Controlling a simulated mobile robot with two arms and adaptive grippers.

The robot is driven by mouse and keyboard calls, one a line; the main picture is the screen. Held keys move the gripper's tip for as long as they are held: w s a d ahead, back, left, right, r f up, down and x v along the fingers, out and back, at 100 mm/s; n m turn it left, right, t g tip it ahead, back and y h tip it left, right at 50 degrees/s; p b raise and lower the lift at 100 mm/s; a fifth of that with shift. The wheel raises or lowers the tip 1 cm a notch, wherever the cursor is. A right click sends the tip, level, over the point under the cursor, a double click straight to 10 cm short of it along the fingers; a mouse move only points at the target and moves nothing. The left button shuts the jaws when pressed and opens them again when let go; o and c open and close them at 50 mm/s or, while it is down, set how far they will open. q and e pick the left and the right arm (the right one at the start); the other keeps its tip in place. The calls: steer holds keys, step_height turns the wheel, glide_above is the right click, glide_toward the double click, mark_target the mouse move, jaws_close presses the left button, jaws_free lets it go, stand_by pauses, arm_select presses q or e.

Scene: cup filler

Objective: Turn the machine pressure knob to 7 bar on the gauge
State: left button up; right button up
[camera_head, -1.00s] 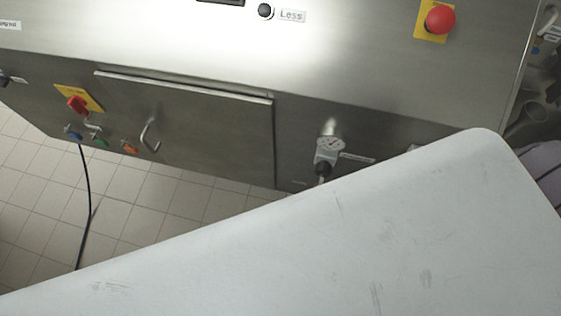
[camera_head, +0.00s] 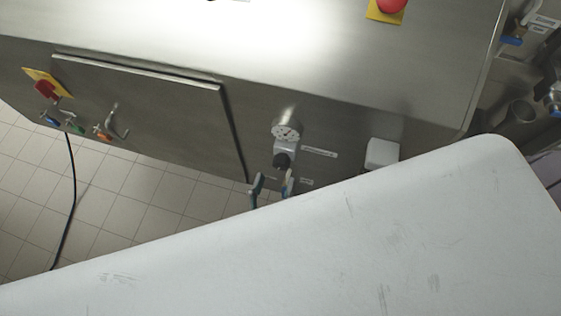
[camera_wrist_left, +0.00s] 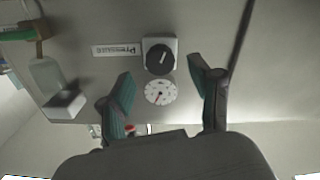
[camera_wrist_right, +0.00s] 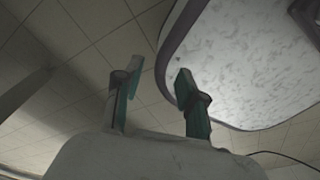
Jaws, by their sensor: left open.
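The round white pressure gauge (camera_head: 286,131) sits on the machine's front, with the black pressure knob (camera_head: 282,160) just below it. In the left wrist view the knob (camera_wrist_left: 159,57) is a black dial on a pale square block above the gauge (camera_wrist_left: 160,92), which has a red needle; the reading is too small to tell. My left gripper (camera_head: 272,184) is open just below the knob, its fingers apart and not visibly touching it. In the left wrist view the knob lies between the finger lines, beyond the tips. My right gripper (camera_wrist_right: 158,72) is open and empty, away from the machine.
A white box (camera_head: 382,153) sticks out to the right of the gauge. A panel door with a handle (camera_head: 117,122) is at the left, near a red switch on a yellow plate (camera_head: 46,88). A cable hangs over the tiled floor (camera_head: 130,205).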

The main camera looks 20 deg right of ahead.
mark_target(280, 167)
arm_select(q)
steer(key=x, duration=0.5)
steer(key=shift+s, duration=0.1)
arm_select(e)
steer(key=shift+s+d+r, duration=0.1)
steer(key=shift+d+r, duration=0.1)
steer(key=shift+d, duration=0.45)
arm_select(q)
steer(key=c, duration=1.2)
steer(key=shift+o, duration=0.2)
steer(key=shift+r+m+p, duration=0.1)
steer(key=shift+m+p, duration=0.4)
steer(key=shift+p, duration=0.2)
steer(key=shift+m+p, duration=0.8)
steer(key=shift+m, duration=0.1)
steer(key=shift+a+m+p, duration=0.1)
steer(key=shift+m+p, duration=0.75)
steer(key=shift+m, duration=1.05)
arm_select(e)
steer(key=shift+s+a+r, duration=0.1)
steer(key=shift+r, duration=2.15)
